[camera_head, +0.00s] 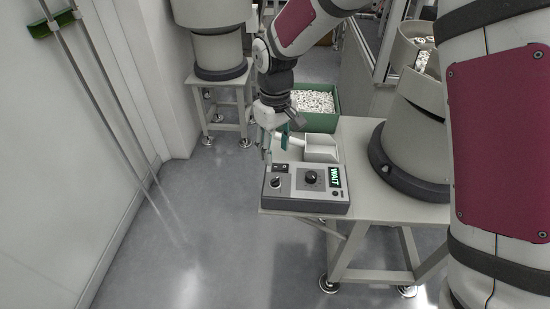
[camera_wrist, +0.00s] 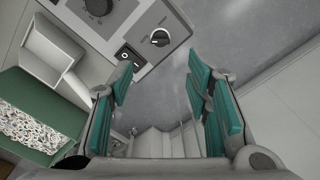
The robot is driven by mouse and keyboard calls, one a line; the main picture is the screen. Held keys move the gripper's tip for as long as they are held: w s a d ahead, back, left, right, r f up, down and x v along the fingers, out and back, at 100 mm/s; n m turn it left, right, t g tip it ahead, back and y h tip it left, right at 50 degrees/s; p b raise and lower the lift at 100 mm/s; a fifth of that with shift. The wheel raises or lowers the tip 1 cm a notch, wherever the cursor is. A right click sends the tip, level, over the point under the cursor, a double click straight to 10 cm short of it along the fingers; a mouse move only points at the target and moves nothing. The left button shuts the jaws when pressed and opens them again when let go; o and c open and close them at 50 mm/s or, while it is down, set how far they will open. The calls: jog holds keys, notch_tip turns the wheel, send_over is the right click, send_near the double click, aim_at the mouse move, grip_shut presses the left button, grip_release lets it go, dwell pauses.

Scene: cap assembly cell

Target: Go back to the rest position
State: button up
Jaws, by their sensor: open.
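My gripper (camera_head: 276,146) hangs at the left edge of the work table, beside the control box and the scoop-like tray. In the wrist view my gripper (camera_wrist: 158,92) shows its teal finger pads spread wide, with nothing between them but grey floor. The control box (camera_head: 307,202) has knobs, a rocker switch and a small green display that reads "WAIT". The control box (camera_wrist: 150,22) also shows at the top of the wrist view, with its switch and a knob close to the left finger.
A white scoop (camera_head: 322,148) lies behind the box. A green bin (camera_head: 318,122) of small white parts stands behind the table (camera_head: 385,208). A bowl feeder (camera_head: 412,130) stands at right, another feeder (camera_head: 212,45) at back left. A wall is at left; the floor (camera_head: 185,240) between is clear.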

jog(key=shift+r, duration=0.35)
jog(key=s+d+r+m+t+p, duration=0.1)
jog(key=s+d+r+m, duration=0.1)
jog(key=s+d+r, duration=0.6)
jog(key=s+d+r+m+t+p, duration=0.1)
jog(key=s+d+r+m, duration=0.15)
jog(key=d+r, duration=0.5)
jog(key=s+d+r+m+t+p, duration=0.1)
jog(key=s+d+r+m, duration=0.1)
jog(key=s, duration=0.7)
jog(key=s+d+r+m+t+p, duration=0.1)
jog(key=s+d+r, duration=0.3)
jog(key=s, duration=0.5)
jog(key=shift+s+d+m, duration=0.35)
jog(key=shift+m, duration=0.3)
